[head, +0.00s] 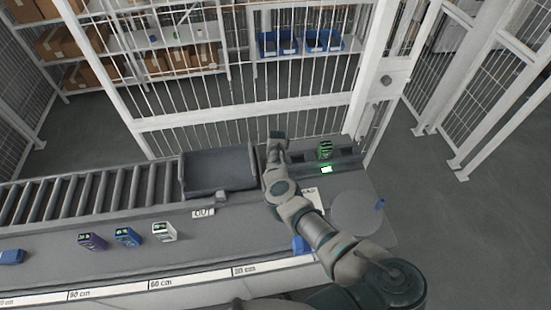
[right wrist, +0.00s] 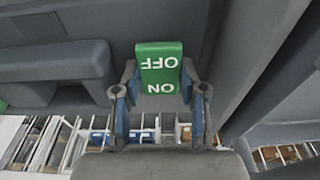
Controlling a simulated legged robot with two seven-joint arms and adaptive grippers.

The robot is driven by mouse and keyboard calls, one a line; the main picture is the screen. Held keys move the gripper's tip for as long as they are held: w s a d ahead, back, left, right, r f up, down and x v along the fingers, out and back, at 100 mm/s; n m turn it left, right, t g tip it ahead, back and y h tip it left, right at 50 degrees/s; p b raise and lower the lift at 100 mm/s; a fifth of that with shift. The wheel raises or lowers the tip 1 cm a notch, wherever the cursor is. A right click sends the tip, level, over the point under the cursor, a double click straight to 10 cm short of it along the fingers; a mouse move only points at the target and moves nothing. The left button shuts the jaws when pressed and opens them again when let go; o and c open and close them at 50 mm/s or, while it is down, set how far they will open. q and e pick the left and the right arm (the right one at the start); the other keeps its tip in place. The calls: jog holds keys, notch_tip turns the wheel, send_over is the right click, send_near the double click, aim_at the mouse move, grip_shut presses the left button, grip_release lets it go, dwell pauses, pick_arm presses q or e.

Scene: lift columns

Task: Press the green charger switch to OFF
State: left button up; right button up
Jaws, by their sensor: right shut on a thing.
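The green charger switch (right wrist: 159,68) shows in the right wrist view, with OFF and ON lettering that reads upside down. My right gripper (right wrist: 158,84) has a fingertip at each side of the switch and is shut on it. In the head view my right gripper (head: 277,141) is at the far side of the counter, left of a green device (head: 325,150) and a lit green display (head: 327,169). The switch itself is hidden behind the gripper in the head view. Which way the switch is tipped is hard to tell. My left gripper is not in view.
A dark tray (head: 218,172) sits left of my right arm, beside a roller conveyor (head: 90,190). Purple (head: 92,241), blue (head: 127,237) and white (head: 163,231) devices stand on the counter. A round grey disc (head: 356,213) is right of the arm. A white barred fence (head: 240,100) stands behind.

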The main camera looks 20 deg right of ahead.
jog(key=shift+s+r+t+p, duration=0.1)
jog(key=shift+s+t+p, duration=0.15)
jog(key=shift+t+p, duration=0.05)
jog(key=shift+f+t, duration=0.2)
jog(key=shift+t, duration=0.1)
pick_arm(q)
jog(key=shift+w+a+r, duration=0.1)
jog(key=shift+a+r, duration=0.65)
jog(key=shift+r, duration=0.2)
pick_arm(e)
jog(key=shift+a+t+h, duration=0.15)
jog(key=shift+t+h, duration=0.15)
jog(key=shift+t, duration=0.2)
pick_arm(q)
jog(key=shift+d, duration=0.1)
pick_arm(e)
jog(key=o, duration=0.9)
jog(key=shift+c, duration=0.2)
jog(key=shift+r, duration=0.1)
